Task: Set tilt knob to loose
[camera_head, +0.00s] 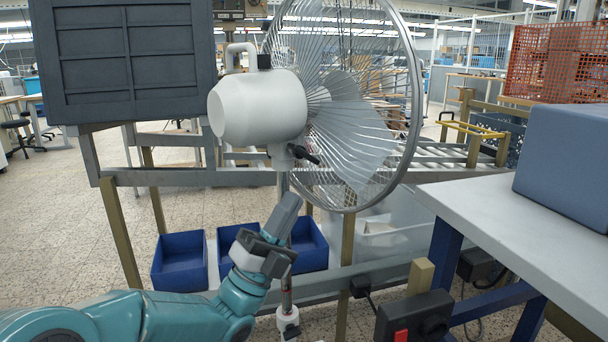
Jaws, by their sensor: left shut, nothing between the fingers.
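A fan with a white motor housing (255,108) and a round wire cage (405,150) stands on a thin metal pole (283,183). A small black tilt knob (304,154) sits at the joint just below the housing, its lever pointing down to the right. My left gripper (289,203) is shut and empty. It points up in front of the pole, a little below the knob and apart from it. It hides part of the pole; I cannot tell whether it touches it. My right gripper is not in view.
A metal frame (230,176) runs behind the pole. Blue bins (180,264) stand low behind my arm. A grey table (515,230) with a blue-grey box (565,165) is at right. A black switch box (413,318) with a red button is at lower right.

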